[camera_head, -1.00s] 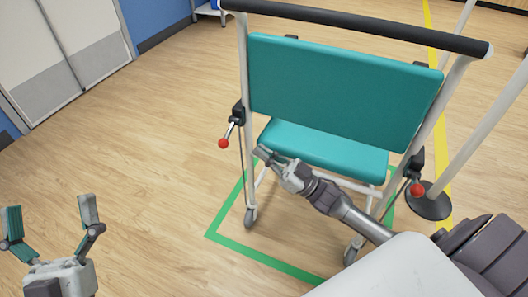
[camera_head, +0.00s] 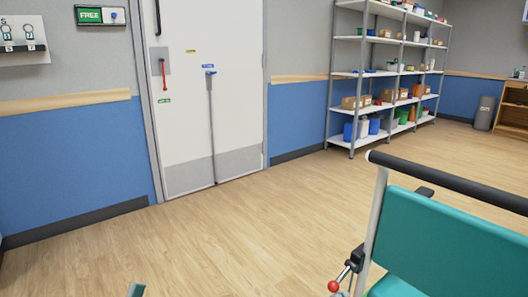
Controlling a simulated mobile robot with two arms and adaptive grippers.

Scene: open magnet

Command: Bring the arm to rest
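Only a small teal tip of my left gripper (camera_head: 136,291) shows at the bottom edge, left of the middle. The rest of it is below the picture, so its opening is hidden. It is over the wood floor, apart from everything else in view. My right arm and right gripper are not in view. The teal wheeled chair (camera_head: 452,243) stands at the bottom right, cut off by the frame. Its black push bar (camera_head: 450,181) and a red-knobbed lever (camera_head: 334,286) show.
A metal shelf (camera_head: 348,139) with boxes and bins stands at the back right. A grey bin (camera_head: 484,113) is beyond. The middle floor is clear.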

